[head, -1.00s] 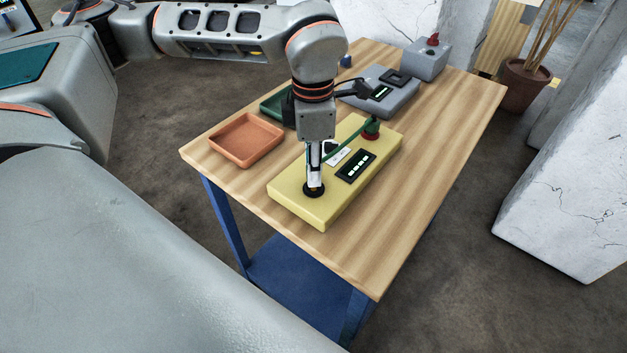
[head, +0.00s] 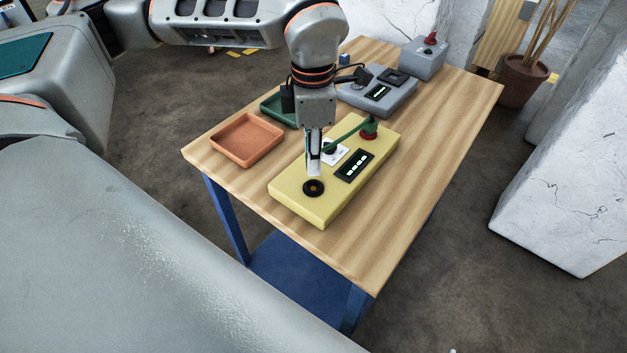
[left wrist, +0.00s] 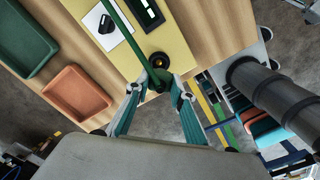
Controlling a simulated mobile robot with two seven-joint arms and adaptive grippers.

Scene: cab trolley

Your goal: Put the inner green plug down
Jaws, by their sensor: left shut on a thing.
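My left gripper (head: 314,172) points down and is shut on the green plug (left wrist: 157,80), which shows between its fingertips in the left wrist view. The fingers largely hide the plug in the head view. The yellow box (head: 290,196) lies below. Its near black socket ring (head: 313,188) is bare, with the fingertips just above and behind it; the ring also shows in the left wrist view (left wrist: 160,60). A green cable (head: 347,134) runs from the gripper to a green fitting (head: 369,125) on a red ring (head: 368,136) at the box's far end. My right gripper is out of view.
An orange tray (head: 220,150) and a partly hidden green tray (head: 270,106) stand left of the box. A grey box (head: 399,103) and a grey box with a red knob (head: 423,62) stand behind. The wooden top is clear right of the yellow box (left wrist: 176,24).

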